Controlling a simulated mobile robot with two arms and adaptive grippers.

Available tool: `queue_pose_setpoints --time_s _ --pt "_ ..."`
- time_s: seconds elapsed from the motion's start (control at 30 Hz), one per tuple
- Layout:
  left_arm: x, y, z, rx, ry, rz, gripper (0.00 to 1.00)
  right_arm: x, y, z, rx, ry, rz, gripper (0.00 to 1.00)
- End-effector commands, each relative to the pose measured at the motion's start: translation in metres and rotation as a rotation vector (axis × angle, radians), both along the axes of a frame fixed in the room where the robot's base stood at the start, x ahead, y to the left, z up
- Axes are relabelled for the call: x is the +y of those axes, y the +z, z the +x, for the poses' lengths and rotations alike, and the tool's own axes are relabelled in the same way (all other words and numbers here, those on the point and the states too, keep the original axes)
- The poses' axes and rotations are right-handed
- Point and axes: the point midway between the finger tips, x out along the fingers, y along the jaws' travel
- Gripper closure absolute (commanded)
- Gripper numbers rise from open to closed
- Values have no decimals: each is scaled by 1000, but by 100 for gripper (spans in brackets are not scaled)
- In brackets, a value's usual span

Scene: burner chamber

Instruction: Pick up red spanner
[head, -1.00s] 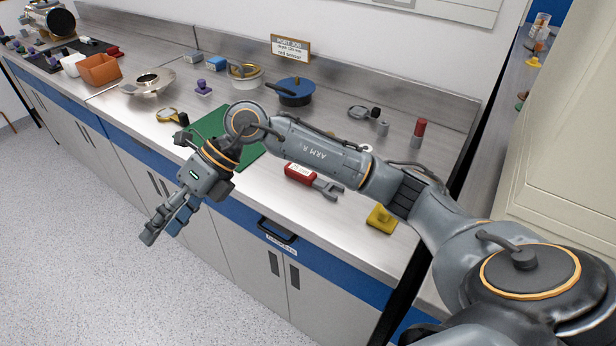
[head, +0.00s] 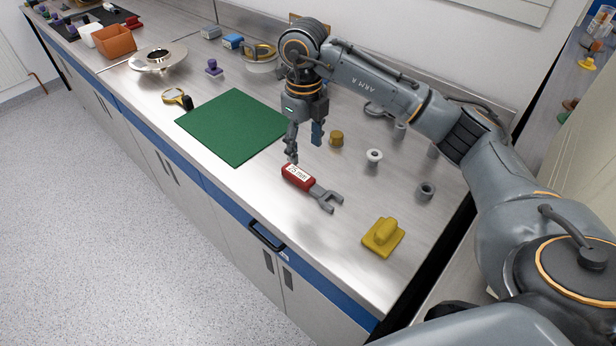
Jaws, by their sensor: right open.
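The red spanner (head: 299,178) lies flat on the metal bench near its front edge. It has a red handle with a white label and a grey open jaw that points to the lower right. My right gripper (head: 304,150) is open and empty, with its fingers pointing down. It hangs above the bench, just behind the spanner's handle end in the picture, and appears apart from it. My left gripper is not in view.
A green mat (head: 235,126) lies left of the spanner. A yellow block with a handle (head: 383,237), a grey nut (head: 425,191), a white-grey ring part (head: 374,156) and a brass knob (head: 336,138) stand to the right. A drawer handle (head: 266,237) sticks out in front.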

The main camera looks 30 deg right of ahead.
Motion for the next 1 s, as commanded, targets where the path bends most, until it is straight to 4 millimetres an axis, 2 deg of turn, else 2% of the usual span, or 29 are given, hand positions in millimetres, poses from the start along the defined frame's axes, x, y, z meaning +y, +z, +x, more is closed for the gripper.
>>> queue_pose_setpoints --time_s 0.03,0.1,0.2,0.37,0.53,0.73,1.0 --pt "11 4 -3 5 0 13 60 -1 -10 -1 5 -2 -1 42" --pt "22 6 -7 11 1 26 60 -1 -22 -1 4 -1 0 42" --pt "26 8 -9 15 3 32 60 0 -35 -1 2 -1 0 42" --pt "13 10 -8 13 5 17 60 0 -46 -1 1 0 1 42" --pt "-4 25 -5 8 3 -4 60 3 -65 -4 6 1 1 42" --pt "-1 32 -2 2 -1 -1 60 3 -92 -3 2 1 2 42" --pt "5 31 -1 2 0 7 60 3 -96 -3 -2 1 2 42"
